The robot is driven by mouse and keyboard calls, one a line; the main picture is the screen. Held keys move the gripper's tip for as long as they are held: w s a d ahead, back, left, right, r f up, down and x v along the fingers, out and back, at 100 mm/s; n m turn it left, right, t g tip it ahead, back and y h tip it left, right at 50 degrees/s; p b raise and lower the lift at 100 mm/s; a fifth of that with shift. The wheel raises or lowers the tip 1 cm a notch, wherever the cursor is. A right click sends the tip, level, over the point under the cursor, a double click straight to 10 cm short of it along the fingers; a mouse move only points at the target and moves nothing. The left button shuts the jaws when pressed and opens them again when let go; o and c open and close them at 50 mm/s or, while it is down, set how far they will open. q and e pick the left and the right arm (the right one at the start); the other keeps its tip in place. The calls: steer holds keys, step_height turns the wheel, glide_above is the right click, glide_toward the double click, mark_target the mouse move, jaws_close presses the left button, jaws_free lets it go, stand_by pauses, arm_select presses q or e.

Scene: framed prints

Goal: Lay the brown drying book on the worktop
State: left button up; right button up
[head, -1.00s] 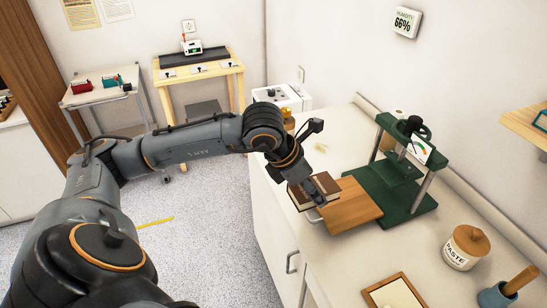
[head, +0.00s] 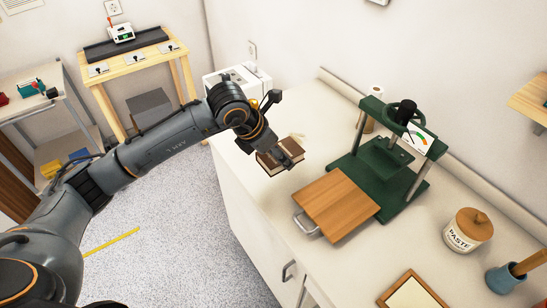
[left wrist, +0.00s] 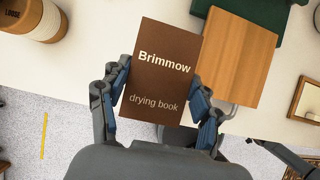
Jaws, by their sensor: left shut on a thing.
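The brown drying book (head: 279,160) is in my left gripper (head: 286,151), over the worktop (head: 237,172) near its front edge. In the left wrist view the book (left wrist: 163,75) shows its cover, lettered "Brimmow drying book", between the two fingers of my left gripper (left wrist: 160,98). The fingers are shut on its two sides. I cannot tell whether the underside of the book touches the worktop. My right gripper is in neither view.
A green press (head: 385,165) with a wooden board (head: 336,205) stands right of the book. The paste jar (head: 467,231), a blue pot (head: 503,279) and a framed panel (head: 412,292) are farther right. Bare worktop lies between the book and the press.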

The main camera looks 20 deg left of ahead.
arm_select(q)
steer(key=w+f, duration=0.1)
steer(key=w+a+f, duration=0.1)
steer(key=f, duration=0.1)
steer(key=w+f, duration=0.1)
steer(key=shift+w+a+f+p, duration=0.15)
steer(key=shift+a+f+p, duration=0.1)
steer(key=shift+p, duration=0.15)
steer(key=shift+w+a+f, duration=0.15)
steer(key=shift+w+f, duration=0.15)
steer(key=shift+f, duration=0.1)
step_height(320, 180, down, 3)
steer(key=shift+w+a+p, duration=0.1)
steer(key=shift+w+p, duration=0.05)
steer(key=shift+p, duration=0.7)
steer(key=shift+f, duration=0.3)
steer(key=o, duration=1.4)
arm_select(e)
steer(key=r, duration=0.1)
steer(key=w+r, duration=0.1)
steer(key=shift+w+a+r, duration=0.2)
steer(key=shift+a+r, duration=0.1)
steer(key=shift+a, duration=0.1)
